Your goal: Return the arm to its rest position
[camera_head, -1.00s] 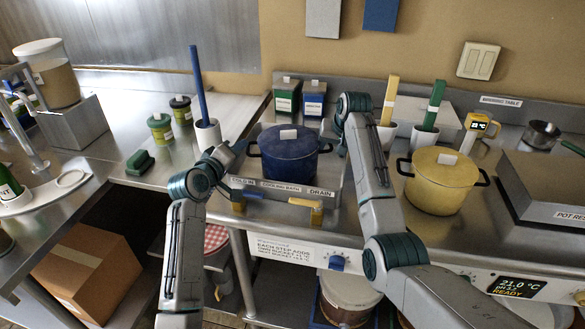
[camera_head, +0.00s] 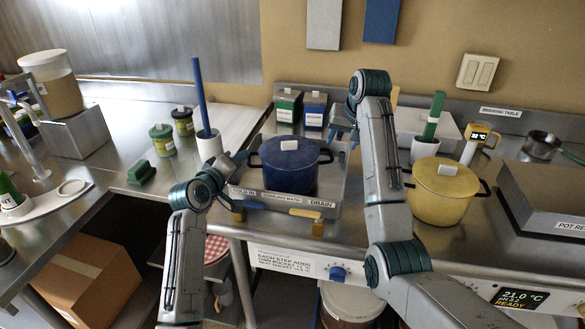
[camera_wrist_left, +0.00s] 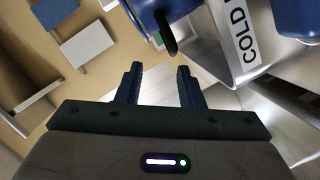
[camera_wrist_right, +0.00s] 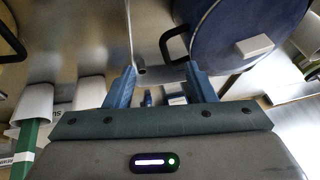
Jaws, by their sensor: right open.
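My left arm comes in from the lower left in the head view. Its gripper (camera_head: 238,158) is just left of the blue pot (camera_head: 289,170). In the left wrist view the left gripper (camera_wrist_left: 158,72) has its fingers apart with nothing between them. My right arm rises between the blue pot and the yellow pot (camera_head: 440,190) and bends over at the top. Its gripper (camera_head: 345,132) points down behind and to the right of the blue pot. In the right wrist view the right gripper (camera_wrist_right: 162,75) is open and empty, close to the blue pot's handle.
The blue pot stands in the cooling bath (camera_head: 327,188), with a blue lever (camera_head: 257,205) and a yellow lever (camera_head: 305,213) in front. A white holder with a blue stick (camera_head: 200,95) is left of it. Two boxes (camera_head: 287,108) (camera_head: 315,111) stand behind.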

